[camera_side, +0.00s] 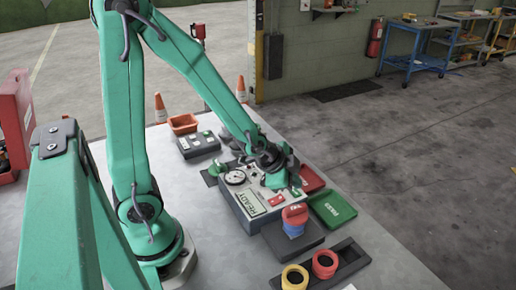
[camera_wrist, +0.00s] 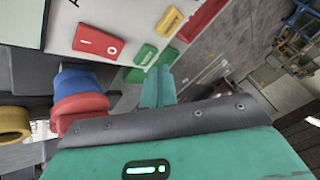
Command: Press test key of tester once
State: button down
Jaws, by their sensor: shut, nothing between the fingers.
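The tester (camera_side: 258,205) is a grey box with a pale top, a round gauge (camera_side: 235,177) and a display reading READY (camera_side: 262,200). My gripper (camera_side: 274,180) is over its right part, fingers pointing down and hiding some of the top. In the wrist view my gripper's teal fingers (camera_wrist: 158,88) are shut and empty. Their tips are close to a green key (camera_wrist: 146,54) on the tester's pale face; I cannot tell whether they touch it. A red key marked with a circle (camera_wrist: 99,41) lies to the left, and a yellow key (camera_wrist: 169,21) lies above.
A red-topped blue stack (camera_side: 294,220) stands on a dark base in front of the tester. A dark tray (camera_side: 350,262) holds a yellow ring (camera_side: 294,277) and a red ring (camera_side: 325,263). A green tray (camera_side: 333,208) and a red tray (camera_side: 311,179) lie to the right.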

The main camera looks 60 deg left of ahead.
aim_at(293, 192)
jog(key=shift+w+a+f, duration=0.1)
jog(key=shift+a+f, duration=0.05)
jog(key=shift+f, duration=0.65)
dwell(1.0)
jog(key=shift+r, duration=0.1)
dwell(0.3)
jog(key=shift+r, duration=0.7)
jog(key=shift+r, duration=2.5)
jog(key=s+r+n+g, duration=0.1)
jog(key=s+r+n, duration=0.7)
jog(key=s+r, duration=0.3)
jog(key=s, duration=0.3)
jog(key=shift+s+a+r+g, duration=0.2)
jog(key=shift+a+g, duration=0.05)
jog(key=shift+g, duration=0.15)
